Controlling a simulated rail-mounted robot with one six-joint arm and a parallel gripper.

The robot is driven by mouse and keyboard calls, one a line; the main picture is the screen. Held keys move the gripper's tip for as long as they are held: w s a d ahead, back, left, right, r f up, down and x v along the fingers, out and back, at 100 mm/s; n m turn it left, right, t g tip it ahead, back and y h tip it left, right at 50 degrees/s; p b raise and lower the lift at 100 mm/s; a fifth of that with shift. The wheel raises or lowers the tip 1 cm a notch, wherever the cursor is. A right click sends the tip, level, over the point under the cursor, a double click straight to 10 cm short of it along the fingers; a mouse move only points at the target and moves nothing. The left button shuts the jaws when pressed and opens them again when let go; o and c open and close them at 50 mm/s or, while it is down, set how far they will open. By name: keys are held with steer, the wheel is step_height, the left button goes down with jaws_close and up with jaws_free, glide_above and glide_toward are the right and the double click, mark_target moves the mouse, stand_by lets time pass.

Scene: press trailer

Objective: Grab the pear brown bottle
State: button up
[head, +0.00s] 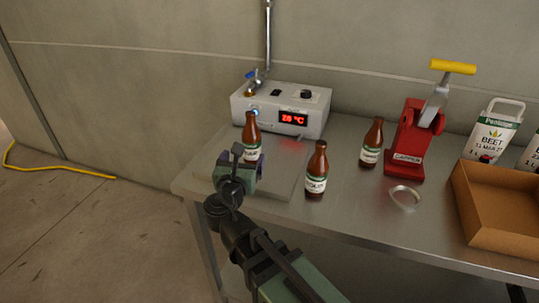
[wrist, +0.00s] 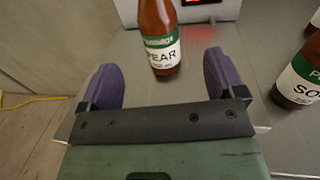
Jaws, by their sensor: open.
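The pear bottle is brown glass with a green and white label reading "PEAR" in the wrist view (wrist: 160,40). It stands upright at the left of the table, in front of the grey box; it also shows in the head view (head: 251,132). My gripper (head: 240,158) is in front of it, partly covering its lower part in the head view. In the wrist view, the two purple fingers (wrist: 162,85) are spread apart, with the bottle just ahead of the gap between them. Nothing is between the fingers.
A second brown bottle (head: 317,170) stands to the right of my gripper, and a third (head: 372,143) farther back. A grey box (head: 279,112) with a red display is behind. A red capper (head: 407,145), a metal ring (head: 404,198) and a cardboard box (head: 480,222) are at right.

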mark_target(249, 142)
steer(key=x, duration=0.5)
steer(key=shift+w+a, duration=0.25)
steer(key=shift+w, duration=0.1)
steer(key=x, duration=0.5)
steer(key=shift+w+d+f, duration=0.15)
steer(key=c, duration=1.4)
step_height(249, 142, up, 20)
steer(key=p, duration=1.9)
steer(key=shift+p, duration=0.4)
